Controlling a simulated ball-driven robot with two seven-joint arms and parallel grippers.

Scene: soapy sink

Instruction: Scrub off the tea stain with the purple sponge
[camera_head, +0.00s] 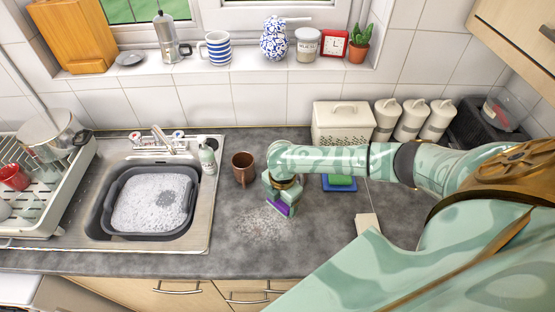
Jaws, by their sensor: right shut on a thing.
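My right gripper (284,198) points down over the worktop and is shut on the purple sponge (279,208). The sponge is tilted and sits at or just above the counter; I cannot tell whether it touches. A pale, speckled patch (250,226) lies on the grey worktop just left of the sponge. I cannot tell stain from suds in it. My left gripper is not in view.
A copper mug (243,166) stands close left of my right gripper. The sink holds a grey basin (107,222) of suds. A soap bottle (207,158) stands at the sink's edge. A green sponge (341,187) on a blue one lies behind my arm.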

